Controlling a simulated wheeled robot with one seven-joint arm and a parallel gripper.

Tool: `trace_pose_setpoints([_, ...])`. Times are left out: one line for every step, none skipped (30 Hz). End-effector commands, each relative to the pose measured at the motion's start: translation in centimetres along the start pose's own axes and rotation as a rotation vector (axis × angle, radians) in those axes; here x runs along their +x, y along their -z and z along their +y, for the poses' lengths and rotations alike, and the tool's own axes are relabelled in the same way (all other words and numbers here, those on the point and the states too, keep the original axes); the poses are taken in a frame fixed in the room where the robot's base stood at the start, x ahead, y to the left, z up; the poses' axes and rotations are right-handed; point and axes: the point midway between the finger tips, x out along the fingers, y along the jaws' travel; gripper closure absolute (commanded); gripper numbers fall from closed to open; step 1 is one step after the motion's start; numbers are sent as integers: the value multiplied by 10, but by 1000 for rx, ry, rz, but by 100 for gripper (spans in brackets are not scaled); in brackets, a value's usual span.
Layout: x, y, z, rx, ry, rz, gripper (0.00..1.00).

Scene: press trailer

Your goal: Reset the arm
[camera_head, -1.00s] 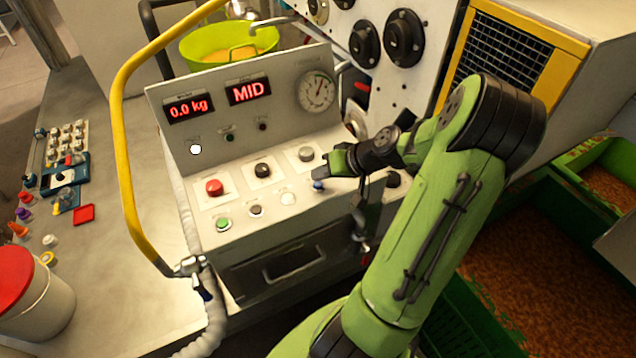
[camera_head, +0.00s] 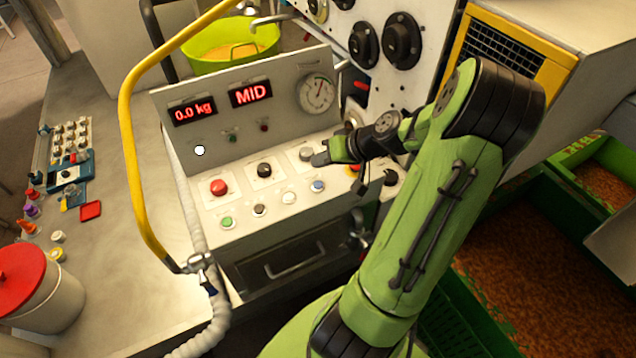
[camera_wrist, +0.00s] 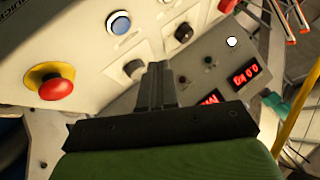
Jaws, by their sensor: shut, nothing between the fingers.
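My green arm reaches over the control panel (camera_head: 240,205) from the right. My gripper (camera_head: 322,158) is shut and empty, beside the grey button (camera_head: 306,154) at the right of the panel's upper row. In the wrist view my gripper (camera_wrist: 155,70) points at the panel, its fingers together, with a grey knob (camera_wrist: 134,68) just left of the tips. The blue button (camera_head: 317,186) is uncovered below my gripper; it also shows in the wrist view (camera_wrist: 120,24). A red mushroom button on a yellow ring (camera_wrist: 55,88) is at left in the wrist view, mostly hidden behind my gripper in the head view.
The displays read 0.0 kg (camera_head: 193,111) and MID (camera_head: 250,93), near a round gauge (camera_head: 316,94). A yellow bent rail (camera_head: 131,150) rises left of the panel. A red-lidded bucket (camera_head: 40,290) stands far left. Green crates (camera_head: 555,205) hold orange bits at right.

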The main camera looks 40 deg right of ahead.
Motion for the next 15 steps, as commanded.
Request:
trace_pose_setpoints([0, 0, 0, 0, 0, 0, 100])
trace_pose_setpoints([0, 0, 0, 0, 0, 0, 100])
trace_pose_setpoints([0, 0, 0, 0, 0, 0, 100])
trace_pose_setpoints([0, 0, 0, 0, 0, 0, 100])
trace_pose_setpoints([0, 0, 0, 0, 0, 0, 100])
trace_pose_setpoints([0, 0, 0, 0, 0, 0, 100])
trace_pose_setpoints([0, 0, 0, 0, 0, 0, 100])
trace_pose_setpoints([0, 0, 0, 0, 0, 0, 100])
trace_pose_setpoints([0, 0, 0, 0, 0, 0, 100])
trace_pose_setpoints([0, 0, 0, 0, 0, 0, 100])
trace_pose_setpoints([0, 0, 0, -1, 0, -1, 100])
trace_pose_setpoints([1, -1, -3, -8, -4, -10, 100])
trace_pose_setpoints([2, -2, -8, -20, -10, -24, 100])
trace_pose_setpoints([4, -4, -14, -36, -17, -46, 100])
trace_pose_setpoints([7, -8, -26, -67, -36, -85, 100])
